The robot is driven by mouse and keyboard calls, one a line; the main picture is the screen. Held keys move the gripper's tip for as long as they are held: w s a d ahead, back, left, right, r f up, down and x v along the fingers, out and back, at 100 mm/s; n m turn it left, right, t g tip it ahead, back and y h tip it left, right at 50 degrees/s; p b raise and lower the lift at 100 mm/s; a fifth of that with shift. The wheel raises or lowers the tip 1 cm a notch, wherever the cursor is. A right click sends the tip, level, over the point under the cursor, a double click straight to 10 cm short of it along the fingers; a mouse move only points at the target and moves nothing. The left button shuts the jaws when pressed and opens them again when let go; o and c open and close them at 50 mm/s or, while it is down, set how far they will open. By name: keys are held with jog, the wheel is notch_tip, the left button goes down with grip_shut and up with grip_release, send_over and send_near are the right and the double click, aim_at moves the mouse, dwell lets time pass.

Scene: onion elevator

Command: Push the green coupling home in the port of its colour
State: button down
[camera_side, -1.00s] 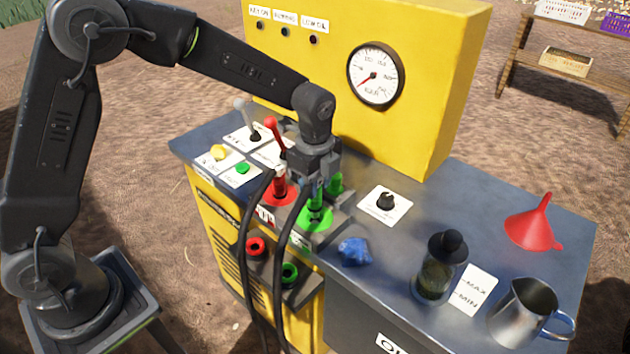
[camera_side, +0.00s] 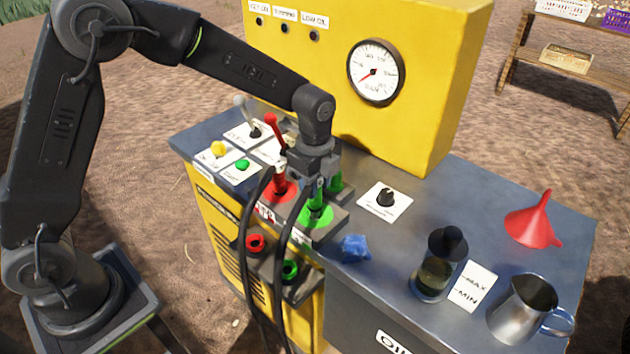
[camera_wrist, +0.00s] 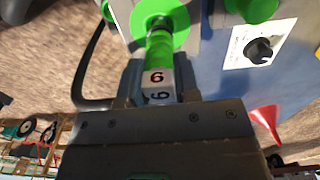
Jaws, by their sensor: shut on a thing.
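The green coupling (camera_side: 318,194) stands nearly upright at the green port, whose green ring (camera_side: 317,217) surrounds its lower end. I cannot tell how deep it sits. My gripper (camera_side: 319,177) is shut on its upper part from above. In the wrist view my gripper (camera_wrist: 158,88) holds its white numbered band (camera_wrist: 158,79), with the green body (camera_wrist: 160,49) pointing at the green ring (camera_wrist: 179,25). A black hose (camera_side: 284,235) hangs down from the held coupling.
A red coupling (camera_side: 281,184) stands close on the left, with a red lever (camera_side: 273,130) behind. A green part (camera_side: 337,180) stands just behind right. A knob (camera_side: 386,197), blue rag (camera_side: 355,248), glass jar (camera_side: 437,272), metal jug (camera_side: 523,307) and red funnel (camera_side: 534,221) lie to the right.

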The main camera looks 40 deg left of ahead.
jog(key=shift+s+f, duration=0.1)
jog(key=shift+f, duration=1.25)
dwell(4.0)
jog(key=shift+c, duration=1.9)
grip_release()
jog(key=shift+r, duration=0.1)
jog(key=shift+r, duration=0.1)
jog(key=shift+r, duration=3.4)
